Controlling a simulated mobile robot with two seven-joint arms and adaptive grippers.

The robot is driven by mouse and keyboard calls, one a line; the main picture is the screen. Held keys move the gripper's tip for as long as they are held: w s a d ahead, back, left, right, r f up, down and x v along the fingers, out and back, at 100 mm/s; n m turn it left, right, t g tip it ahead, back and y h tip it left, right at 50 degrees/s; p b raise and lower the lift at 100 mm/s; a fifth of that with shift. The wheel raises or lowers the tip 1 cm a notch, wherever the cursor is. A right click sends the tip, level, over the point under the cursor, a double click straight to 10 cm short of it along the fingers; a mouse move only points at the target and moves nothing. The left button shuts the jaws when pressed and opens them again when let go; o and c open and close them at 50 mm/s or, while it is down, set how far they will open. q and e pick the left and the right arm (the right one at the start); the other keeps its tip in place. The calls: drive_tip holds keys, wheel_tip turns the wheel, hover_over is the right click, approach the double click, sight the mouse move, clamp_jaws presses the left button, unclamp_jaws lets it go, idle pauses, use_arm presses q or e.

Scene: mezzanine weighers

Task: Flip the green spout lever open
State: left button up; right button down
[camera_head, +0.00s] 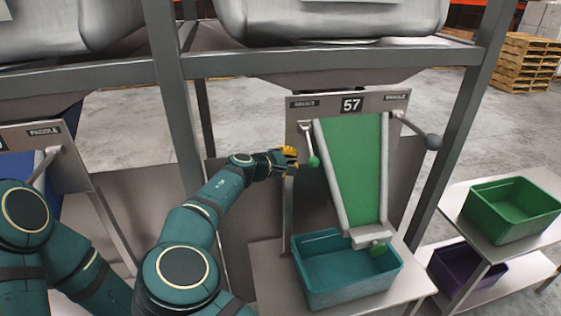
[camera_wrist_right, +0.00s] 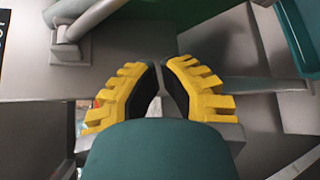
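The green spout (camera_head: 355,165) is a sloping green chute with pale side rails, under a plate marked 57. A thin lever with a green knob (camera_head: 313,161) hangs at its upper left. My right gripper (camera_head: 291,157) is just left of the hanging lever's knob, with a small apparent gap. In the right wrist view its yellow-and-black fingers (camera_wrist_right: 160,78) are drawn together with nothing visible between them. A grey pivot and bar (camera_wrist_right: 66,44) show at upper left there. My left gripper is out of view.
A dark ball-ended lever (camera_head: 432,142) sticks out right of the spout. A teal bin (camera_head: 346,284) stands below the spout. Green (camera_head: 511,210) and purple (camera_head: 463,272) bins sit on a shelf unit at right. Grey frame posts (camera_head: 166,90) flank the station.

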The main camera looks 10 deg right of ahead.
sight(310, 149)
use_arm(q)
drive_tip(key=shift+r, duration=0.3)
use_arm(e)
drive_tip(key=shift+s+d+r, duration=0.35)
drive_tip(key=shift+s+d, duration=0.25)
drive_tip(key=shift+d, duration=0.05)
drive_tip(key=shift+s+d+r, duration=0.35)
drive_tip(key=shift+s+d, duration=0.2)
drive_tip(key=shift+d, duration=0.05)
use_arm(q)
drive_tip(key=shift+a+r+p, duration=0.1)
drive_tip(key=shift+p, duration=0.2)
use_arm(e)
drive_tip(key=shift+d, duration=0.1)
